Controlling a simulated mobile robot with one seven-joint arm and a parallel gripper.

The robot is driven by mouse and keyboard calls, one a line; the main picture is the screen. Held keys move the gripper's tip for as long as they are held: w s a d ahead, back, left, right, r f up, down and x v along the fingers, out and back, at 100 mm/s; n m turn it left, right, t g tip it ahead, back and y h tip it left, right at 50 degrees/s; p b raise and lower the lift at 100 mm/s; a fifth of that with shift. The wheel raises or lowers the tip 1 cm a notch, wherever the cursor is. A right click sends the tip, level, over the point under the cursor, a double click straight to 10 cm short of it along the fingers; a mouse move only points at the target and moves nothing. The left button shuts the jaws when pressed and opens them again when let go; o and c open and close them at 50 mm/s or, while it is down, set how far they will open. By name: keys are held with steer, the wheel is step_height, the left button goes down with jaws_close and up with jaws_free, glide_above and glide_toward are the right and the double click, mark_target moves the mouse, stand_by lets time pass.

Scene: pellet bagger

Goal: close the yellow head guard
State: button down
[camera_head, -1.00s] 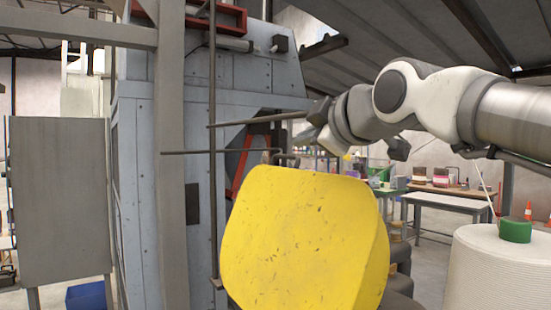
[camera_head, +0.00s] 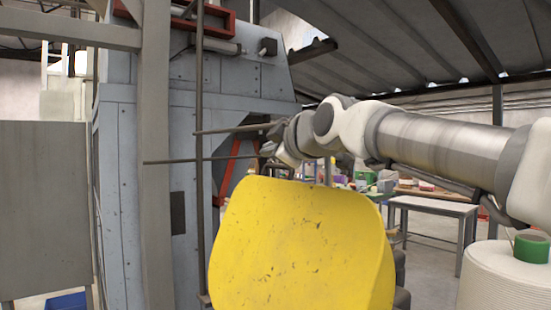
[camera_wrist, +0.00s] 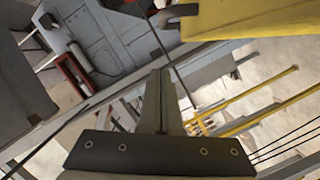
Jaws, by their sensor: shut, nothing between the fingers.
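The yellow head guard (camera_head: 300,245) is a large scuffed curved panel low in the middle of the head view, in front of the grey machine. Its broad yellow face is toward the camera. My arm reaches in from the right above it, and my gripper (camera_head: 275,153) is just beyond its top edge, partly hidden. In the wrist view the guard's yellow edge (camera_wrist: 206,20) shows at the top right, apart from the fingers. My gripper's fingers (camera_wrist: 161,76) are together with nothing between them. I cannot tell from the head view whether the gripper touches the guard.
A grey post (camera_head: 157,190) and a thin upright rod (camera_head: 199,200) stand left of the guard, with thin horizontal rods beside them. A large white spool (camera_head: 500,285) with a green top stands at the lower right. A table (camera_head: 435,207) is behind it.

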steer(key=shift+p+x, duration=0.55)
steer(key=shift+x, duration=1.15)
steer(key=shift+w+d+f, duration=0.4)
steer(key=shift+d+f, duration=0.15)
steer(key=shift+d, duration=0.15)
steer(key=shift+w+d+f, duration=0.45)
steer(key=shift+d+f, duration=0.1)
steer(key=shift+d, duration=0.2)
